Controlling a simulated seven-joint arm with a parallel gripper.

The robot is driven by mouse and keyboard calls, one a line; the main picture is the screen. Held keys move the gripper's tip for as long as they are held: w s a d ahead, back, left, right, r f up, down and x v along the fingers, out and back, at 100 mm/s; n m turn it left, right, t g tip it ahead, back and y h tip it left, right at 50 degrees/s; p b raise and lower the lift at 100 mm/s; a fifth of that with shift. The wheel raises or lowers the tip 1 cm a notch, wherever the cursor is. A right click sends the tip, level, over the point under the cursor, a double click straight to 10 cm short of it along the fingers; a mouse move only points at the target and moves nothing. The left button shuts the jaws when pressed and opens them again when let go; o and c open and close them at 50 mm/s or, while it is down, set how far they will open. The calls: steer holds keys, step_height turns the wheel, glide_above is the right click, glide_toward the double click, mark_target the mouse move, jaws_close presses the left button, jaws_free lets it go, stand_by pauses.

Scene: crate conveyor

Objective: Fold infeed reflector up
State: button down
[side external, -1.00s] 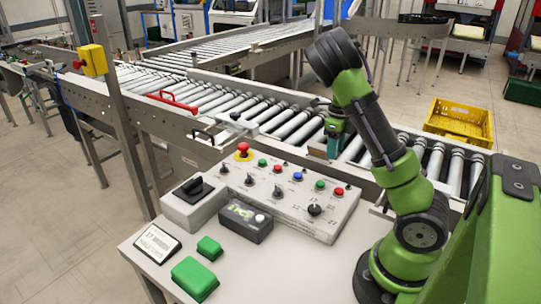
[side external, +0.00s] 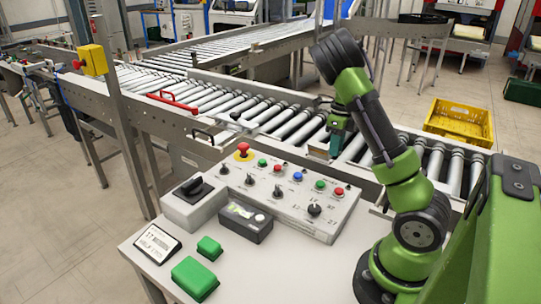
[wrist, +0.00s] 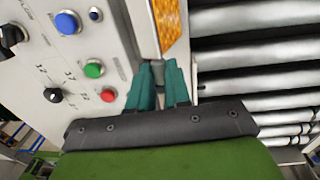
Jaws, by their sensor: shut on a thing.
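The infeed reflector shows in the wrist view as an orange patterned face (wrist: 172,25) in a pale frame, between the control panel and the rollers. In the side view it is a small tan plate (side external: 318,151) at the near conveyor rail. My gripper (wrist: 160,66) has its teal fingers close together at the lower end of the reflector's frame, shut on it. The fingertips partly hide the gripped part. In the side view my gripper (side external: 336,143) is just right of the reflector, low over the rail. The reflector's exact tilt is hard to tell.
The control panel (side external: 262,205) with knobs and coloured buttons stands close in front of the rail. The roller conveyor (side external: 285,119) runs behind it, with a red handle (side external: 178,103) at left. A yellow crate (side external: 459,122) is at the back right.

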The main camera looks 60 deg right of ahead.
steer(key=d+y, duration=0.2)
steer(key=y, duration=0.1)
steer(key=shift+d, duration=0.2)
steer(key=shift+d+f+y, duration=0.15)
steer(key=shift+d+y, duration=0.2)
steer(key=shift+y, duration=0.55)
steer(key=c, duration=1.1)
jaws_free()
steer(key=v, duration=1.2)
steer(key=shift+d, duration=0.1)
